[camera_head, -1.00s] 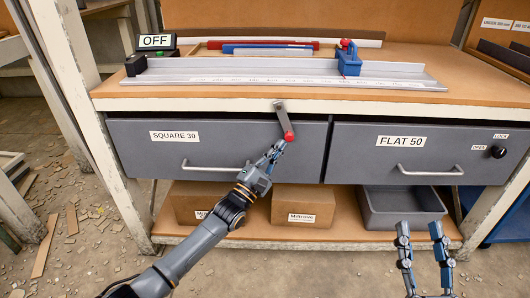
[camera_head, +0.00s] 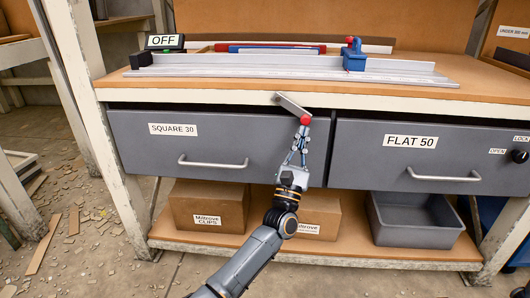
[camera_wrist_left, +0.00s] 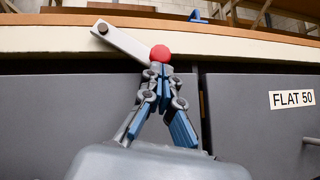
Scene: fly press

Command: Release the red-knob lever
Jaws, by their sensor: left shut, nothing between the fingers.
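The lever (camera_head: 291,106) is a grey bar pivoted at the bench's front edge, with a red knob (camera_head: 305,120) on its lower right end. It slants down to the right from its pivot. In the left wrist view the lever (camera_wrist_left: 122,41) and red knob (camera_wrist_left: 161,54) are at the top middle. My left gripper (camera_head: 303,132) is shut and empty, with its fingertips just under the knob, touching or nearly so; it also shows in the left wrist view (camera_wrist_left: 161,72). My right gripper is out of view.
The SQUARE 30 drawer (camera_head: 180,150) and FLAT 50 drawer (camera_head: 405,160) are shut, just behind the gripper. A long metal fence (camera_head: 240,71) and a blue block (camera_head: 354,60) lie on the bench top. Boxes (camera_head: 207,205) and a grey bin (camera_head: 415,220) sit below.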

